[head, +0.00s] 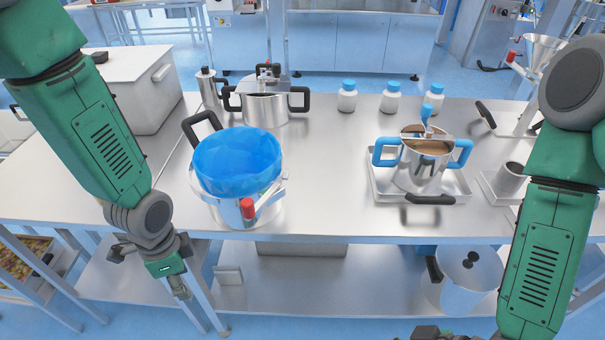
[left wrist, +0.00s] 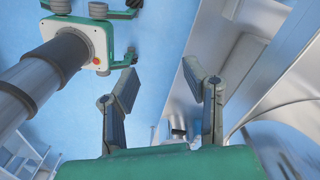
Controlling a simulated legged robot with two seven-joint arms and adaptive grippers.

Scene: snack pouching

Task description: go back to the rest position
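My left arm comes in from the left in the head view and hangs down in front of the table's near edge. My left gripper (head: 178,287) points downward below the tabletop level, to the left of and below the pot with the blue liner (head: 238,160). In the left wrist view, its two fingers (left wrist: 163,88) stand apart with nothing between them, above the blue floor. My right arm comes down at the right side of the head view. A dark part at the bottom edge (head: 432,332) seems to be my right gripper; its fingers cannot be made out.
The steel table (head: 325,165) holds a lidded pot (head: 265,108), several blue-capped bottles (head: 391,98), and a blue-handled pot (head: 421,165) on a tray (head: 455,187). The table's front edge lies close to my left gripper.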

